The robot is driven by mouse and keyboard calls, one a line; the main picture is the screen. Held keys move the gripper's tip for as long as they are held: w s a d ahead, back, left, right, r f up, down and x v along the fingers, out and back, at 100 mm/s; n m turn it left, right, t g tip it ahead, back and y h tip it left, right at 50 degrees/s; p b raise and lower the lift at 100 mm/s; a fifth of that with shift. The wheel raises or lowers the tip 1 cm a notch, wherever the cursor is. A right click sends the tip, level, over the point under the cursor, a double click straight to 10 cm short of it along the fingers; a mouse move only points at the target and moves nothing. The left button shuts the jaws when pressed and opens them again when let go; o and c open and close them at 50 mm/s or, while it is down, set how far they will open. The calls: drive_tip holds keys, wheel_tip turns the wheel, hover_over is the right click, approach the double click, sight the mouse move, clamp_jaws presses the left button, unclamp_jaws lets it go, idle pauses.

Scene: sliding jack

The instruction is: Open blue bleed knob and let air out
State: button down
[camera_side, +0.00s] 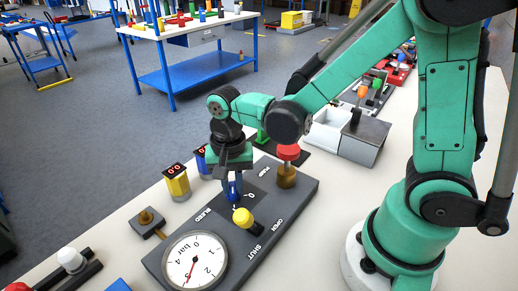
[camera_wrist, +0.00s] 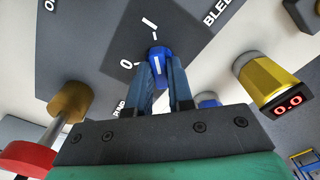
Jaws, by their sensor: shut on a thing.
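The blue bleed knob (camera_wrist: 157,53) sits on the grey panel (camera_side: 165,258) beside the printed 0 and I marks and carries a white line. My gripper (camera_wrist: 160,75) is shut on the knob from above, one finger on each side. In the side view my gripper (camera_side: 234,188) points down at the panel near the BLEED label, and the fingers hide most of the knob. The round gauge (camera_side: 208,258), marked in bar, is at the panel's near end; its red needle is too small to read exactly.
A yellow knob (camera_side: 243,217) stands close to my gripper by OPEN and SHUT. A red-topped brass post (camera_side: 287,168) stands at the panel's far end. A yellow display unit (camera_side: 176,181) is to the left, and a grey box (camera_side: 363,140) is behind.

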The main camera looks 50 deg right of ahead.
sight(232, 187)
drive_tip(key=c, duration=0.8)
unclamp_jaws()
drive_tip(key=shift+r, duration=2.8)
drive_tip(key=shift+s+d+r+n+t, duration=0.15)
drive_tip(key=shift+d+r+n+t, duration=0.15)
drive_tip(key=shift+r+n+t, duration=0.1)
drive_tip(key=d+r+n+t, duration=0.1)
drive_tip(key=n+t, duration=0.1)
drive_tip(key=s+d+r+n+t, duration=0.1)
drive_tip(key=n+t, duration=0.1)
drive_tip(key=n, duration=0.1)
drive_tip(key=s+d+r+n+t, duration=0.1)
drive_tip(key=d+n+t, duration=0.1)
drive_tip(key=n, duration=0.1)
drive_tip(key=shift+s+d, duration=0.1)
drive_tip(key=shift+s, duration=0.15)
